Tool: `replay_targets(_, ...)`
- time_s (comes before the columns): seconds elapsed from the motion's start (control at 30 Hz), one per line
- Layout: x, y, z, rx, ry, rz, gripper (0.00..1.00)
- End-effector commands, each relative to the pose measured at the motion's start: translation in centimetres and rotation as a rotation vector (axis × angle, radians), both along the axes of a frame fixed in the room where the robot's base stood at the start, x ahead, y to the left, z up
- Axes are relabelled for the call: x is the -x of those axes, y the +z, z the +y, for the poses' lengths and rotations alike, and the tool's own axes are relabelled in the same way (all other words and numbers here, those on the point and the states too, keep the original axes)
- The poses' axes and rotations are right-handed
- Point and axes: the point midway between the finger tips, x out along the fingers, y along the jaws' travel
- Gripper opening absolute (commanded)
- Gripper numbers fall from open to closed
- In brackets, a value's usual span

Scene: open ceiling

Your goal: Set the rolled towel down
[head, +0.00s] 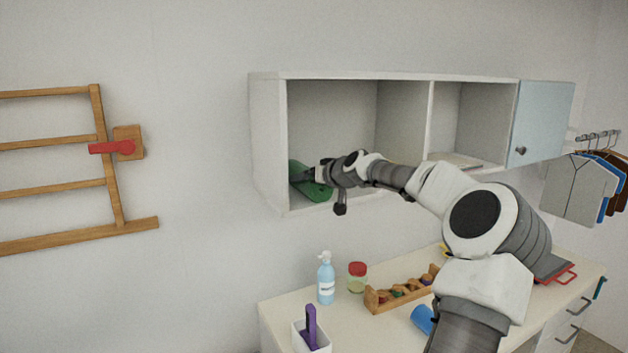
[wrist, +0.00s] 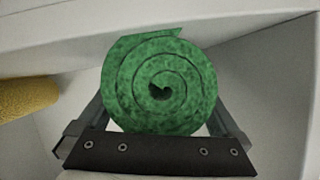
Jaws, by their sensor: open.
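The green rolled towel (head: 309,188) is in the left open compartment of the white wall cabinet (head: 269,140), near its floor. In the wrist view the towel (wrist: 160,85) faces me with its spiral end. My gripper (head: 316,174) reaches into that compartment from the right. Its jaws are open, with one finger on each side of the towel in the wrist view. Whether the towel's underside rests fully on the compartment floor is hidden.
A yellow roll-like object (wrist: 27,97) lies left of the towel in the wrist view. A blue cabinet door (head: 543,122) stands at the right. Below, the counter holds a blue pump bottle (head: 326,281), a red-lidded jar (head: 357,278) and a wooden rack (head: 400,292).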

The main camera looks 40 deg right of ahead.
Motion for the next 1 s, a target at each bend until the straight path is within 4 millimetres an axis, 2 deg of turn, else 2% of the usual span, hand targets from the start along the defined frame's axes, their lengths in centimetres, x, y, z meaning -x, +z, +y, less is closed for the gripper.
replay_targets(0.17,1.4,0.5,0.1,0.002,-0.002,0.000,1.00)
replay_targets(0.7,8.7,3.4,1.8,0.001,-0.002,0.001,1.00)
replay_targets(1.0,10.7,4.4,2.3,0.000,0.000,-0.001,1.00)
